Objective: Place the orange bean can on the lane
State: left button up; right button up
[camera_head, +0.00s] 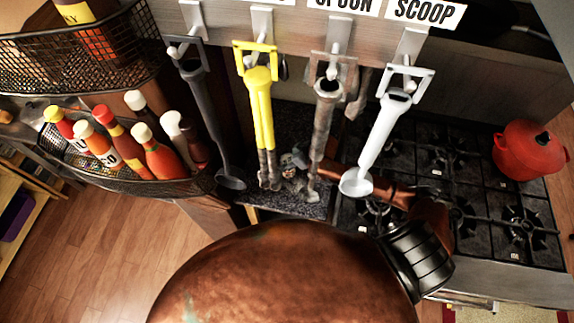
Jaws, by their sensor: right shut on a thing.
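I see no orange bean can and no marked lane in the head view. My right arm reaches in from the lower right, behind the hanging tools. Its small dark grey gripper (294,176) is by the worktop (305,205), between the tips of yellow tongs (262,120) and a worn grey tool (322,125). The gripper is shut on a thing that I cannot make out. My left gripper is not in view.
A dark ladle (210,125) and a white ladle (372,150) also hang from the rail. Wire baskets (195,187) hold bottles at left. A red pot (528,152) stands on the black stove (460,165). Wooden floor (95,265) is clear at lower left.

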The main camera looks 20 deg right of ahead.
jog(key=shift+w+a+f+p, duration=0.1)
jog(key=shift+a+f+p, duration=0.05)
jog(key=shift+f, duration=0.75)
jog(key=shift+w+a+f+p, duration=0.1)
jog(key=shift+f+p, duration=0.05)
jog(key=shift+f, duration=0.7)
jog(key=shift+f, duration=0.1)
jog(key=o, duration=1.5)
jog(key=shift+s, duration=0.1)
